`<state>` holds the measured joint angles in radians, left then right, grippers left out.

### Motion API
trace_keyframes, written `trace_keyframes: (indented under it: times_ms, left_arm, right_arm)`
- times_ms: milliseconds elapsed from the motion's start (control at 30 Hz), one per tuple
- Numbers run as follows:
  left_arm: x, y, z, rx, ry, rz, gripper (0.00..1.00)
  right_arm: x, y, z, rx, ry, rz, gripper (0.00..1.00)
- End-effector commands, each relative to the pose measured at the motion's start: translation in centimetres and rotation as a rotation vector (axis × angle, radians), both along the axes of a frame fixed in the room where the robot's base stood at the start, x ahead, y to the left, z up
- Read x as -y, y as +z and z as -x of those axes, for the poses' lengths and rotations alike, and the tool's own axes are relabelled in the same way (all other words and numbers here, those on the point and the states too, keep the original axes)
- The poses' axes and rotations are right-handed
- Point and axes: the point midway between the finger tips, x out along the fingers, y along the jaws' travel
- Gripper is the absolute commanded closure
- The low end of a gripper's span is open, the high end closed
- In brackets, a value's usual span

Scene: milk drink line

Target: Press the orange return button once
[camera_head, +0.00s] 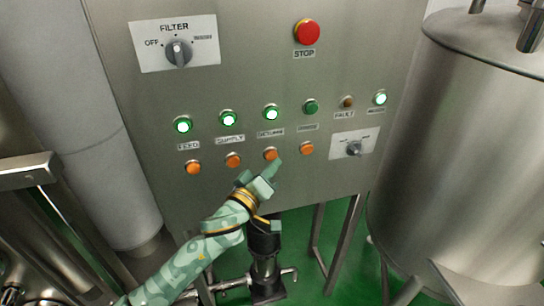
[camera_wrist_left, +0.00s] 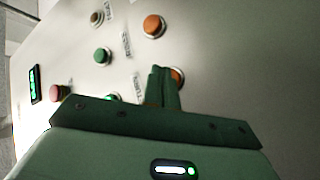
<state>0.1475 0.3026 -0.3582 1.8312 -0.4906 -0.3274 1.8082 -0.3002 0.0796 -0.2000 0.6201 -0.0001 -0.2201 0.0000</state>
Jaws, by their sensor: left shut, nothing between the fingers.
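The orange return button (camera_head: 270,153) is the third in the row of orange buttons on the steel panel, below a lit green lamp (camera_head: 271,113) and a small label. My left gripper (camera_head: 275,166) is shut and empty, with its fingertips just below and right of that button. In the left wrist view, the shut fingers (camera_wrist_left: 162,78) point at the panel and partly cover the orange button (camera_wrist_left: 178,75) behind them. I cannot tell whether they touch it. My right gripper is not in view.
Other orange buttons (camera_head: 193,167), (camera_head: 233,160) and (camera_head: 307,148) sit close by in the same row. A red stop button (camera_head: 307,32) and a filter knob (camera_head: 178,52) are higher up. A small selector (camera_head: 354,148) is at right. A steel tank (camera_head: 460,140) stands right of the panel.

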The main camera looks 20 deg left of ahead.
Motion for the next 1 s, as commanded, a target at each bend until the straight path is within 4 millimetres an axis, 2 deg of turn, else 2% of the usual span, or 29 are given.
trace_keyframes:
  times_ms: [733,1000]
  left_arm:
    - [-0.01,0.01,-0.01,0.000,0.000,0.000,1.00]
    - [-0.43,0.12,-0.63,0.001,0.001,0.000,1.00]
  right_arm:
    - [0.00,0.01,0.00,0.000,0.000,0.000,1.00]
    - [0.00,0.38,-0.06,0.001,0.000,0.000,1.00]
